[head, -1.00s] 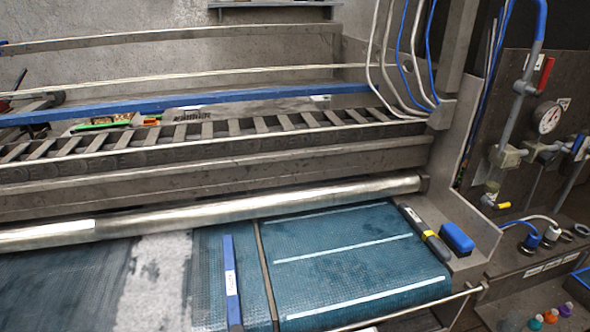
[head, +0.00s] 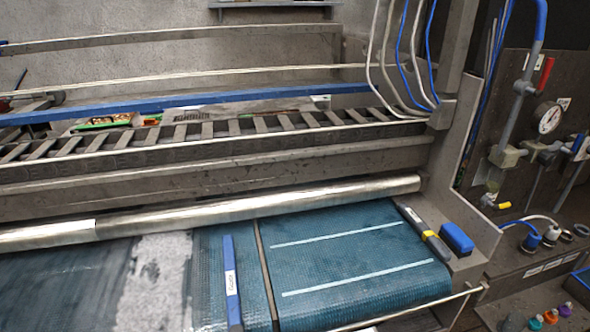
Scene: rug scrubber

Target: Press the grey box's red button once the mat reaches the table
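Neither of my grippers shows in the head view. I see no grey box with a red button that I can make out. A teal ribbed belt surface (head: 345,250) with white stripes lies at the front, below a long metal roller (head: 250,208). To its left, a dark teal surface carries a rough whitish-grey patch (head: 155,285); I cannot tell whether this is the mat. Behind the blue bar (head: 190,103) lies a flat grey piece (head: 265,105), partly hidden, which I also cannot identify for sure.
A blue bar with a white label (head: 231,282) lies across the teal surface. A gauge (head: 548,118), pipes and a red valve handle (head: 545,75) stand at the right.

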